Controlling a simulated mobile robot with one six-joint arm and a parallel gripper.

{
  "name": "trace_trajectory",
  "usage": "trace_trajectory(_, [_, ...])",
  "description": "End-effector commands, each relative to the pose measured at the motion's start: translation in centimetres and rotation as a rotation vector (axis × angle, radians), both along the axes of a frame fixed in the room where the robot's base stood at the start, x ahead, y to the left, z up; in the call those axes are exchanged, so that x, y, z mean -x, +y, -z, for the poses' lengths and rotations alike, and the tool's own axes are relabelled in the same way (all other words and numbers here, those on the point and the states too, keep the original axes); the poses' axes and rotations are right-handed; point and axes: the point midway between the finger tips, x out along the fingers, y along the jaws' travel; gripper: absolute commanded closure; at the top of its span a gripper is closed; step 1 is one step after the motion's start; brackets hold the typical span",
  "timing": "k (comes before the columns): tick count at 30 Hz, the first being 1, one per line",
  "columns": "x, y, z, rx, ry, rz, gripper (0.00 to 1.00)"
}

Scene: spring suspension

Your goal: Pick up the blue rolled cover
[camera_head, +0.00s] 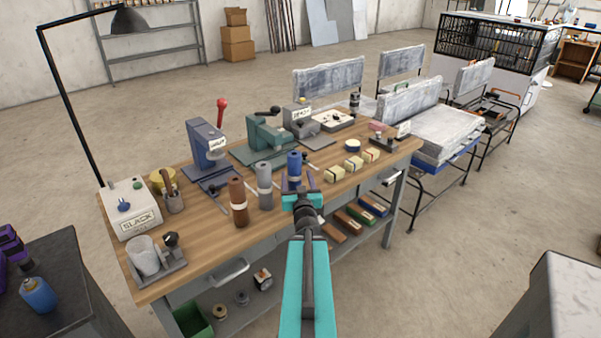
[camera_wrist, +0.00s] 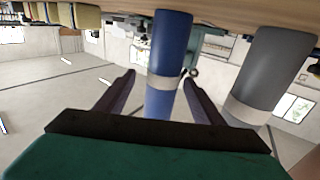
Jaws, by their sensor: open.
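The blue rolled cover (camera_head: 294,163) stands upright near the front edge of the wooden workbench, with a pale band around it. My gripper (camera_head: 298,178) is at the bench's front edge, right at the cover, with its dark fingers spread. In the wrist view, which looks upside down, the blue rolled cover (camera_wrist: 168,55) shows between the two open fingers of my gripper (camera_wrist: 158,78). I see no finger pressed against it. The cover's lower part is partly hidden by my gripper in the head view.
A grey roll (camera_head: 265,186) stands close to the left of the blue one, and also shows in the wrist view (camera_wrist: 275,65). A brown roll (camera_head: 238,202) is further left. Small yellowish blocks (camera_head: 353,164) lie to the right. Green and blue-grey presses (camera_head: 268,135) stand behind.

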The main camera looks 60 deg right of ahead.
Motion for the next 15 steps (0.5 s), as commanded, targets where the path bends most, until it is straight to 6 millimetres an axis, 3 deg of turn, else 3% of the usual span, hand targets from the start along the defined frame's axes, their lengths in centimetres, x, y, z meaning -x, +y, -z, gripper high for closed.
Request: trace_trajectory(15, [-0.71,-0.5,-0.48,-0.017,0.014,0.011,0.38])
